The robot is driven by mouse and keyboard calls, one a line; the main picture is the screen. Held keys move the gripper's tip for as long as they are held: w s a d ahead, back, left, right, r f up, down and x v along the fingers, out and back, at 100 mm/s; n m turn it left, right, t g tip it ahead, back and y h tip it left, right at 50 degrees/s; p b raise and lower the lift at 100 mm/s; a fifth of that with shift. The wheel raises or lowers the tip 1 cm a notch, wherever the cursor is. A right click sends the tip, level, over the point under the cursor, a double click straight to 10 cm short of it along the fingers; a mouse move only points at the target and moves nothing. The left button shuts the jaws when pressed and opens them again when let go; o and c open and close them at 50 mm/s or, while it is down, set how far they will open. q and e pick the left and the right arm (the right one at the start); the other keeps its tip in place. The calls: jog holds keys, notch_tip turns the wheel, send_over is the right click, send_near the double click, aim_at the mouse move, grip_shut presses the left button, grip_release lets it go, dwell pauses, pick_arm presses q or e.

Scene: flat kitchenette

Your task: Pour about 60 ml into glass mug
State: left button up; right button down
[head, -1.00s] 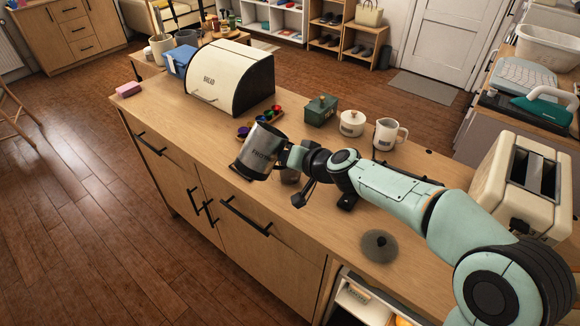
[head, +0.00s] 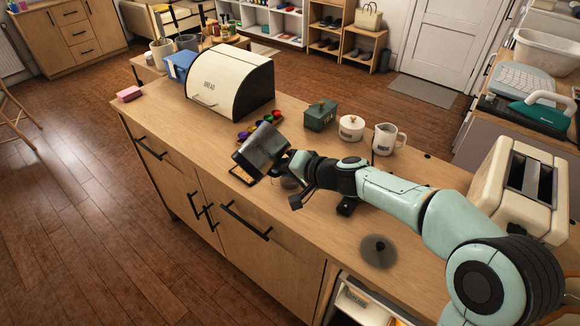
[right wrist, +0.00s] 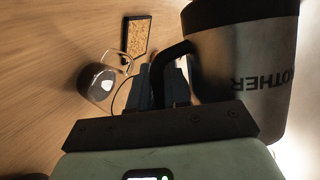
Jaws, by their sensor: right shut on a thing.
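My right gripper (head: 287,166) is shut on the handle of a grey metal frother jug (head: 258,150). The jug is held tilted above the counter, its upper end leaning right. In the right wrist view the jug (right wrist: 240,70) fills the right side with upside-down lettering, and the gripper fingers (right wrist: 163,85) close on its dark handle. The glass mug (right wrist: 97,80) stands at the left there, holding something dark. In the head view the mug (head: 289,183) is mostly hidden behind my gripper. No stream of liquid is visible. My left gripper is out of view.
A cork-topped black-edged piece (right wrist: 136,38) lies beside the mug. Behind are coloured balls (head: 262,127), a green box (head: 320,114), a white lidded pot (head: 351,128) and a white mug (head: 388,138). The bread bin (head: 232,82) stands left, the toaster (head: 520,188) right.

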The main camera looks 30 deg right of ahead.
jog(key=shift+a+f+m+y, duration=0.35)
jog(key=shift+m+y, duration=0.05)
jog(key=shift+y, duration=0.2)
dwell(0.7)
jog(key=shift+s+d, duration=0.15)
jog(key=shift+d, duration=0.2)
jog(key=shift+w+a+y, duration=0.25)
jog(key=shift+a+y, duration=0.05)
jog(key=shift+a, duration=0.15)
dwell(1.1)
jog(key=shift+r+m, duration=0.15)
jog(key=shift+m, duration=0.25)
jog(key=shift+a+t+y, duration=0.3)
jog(key=shift+a+y, duration=0.1)
dwell(0.8)
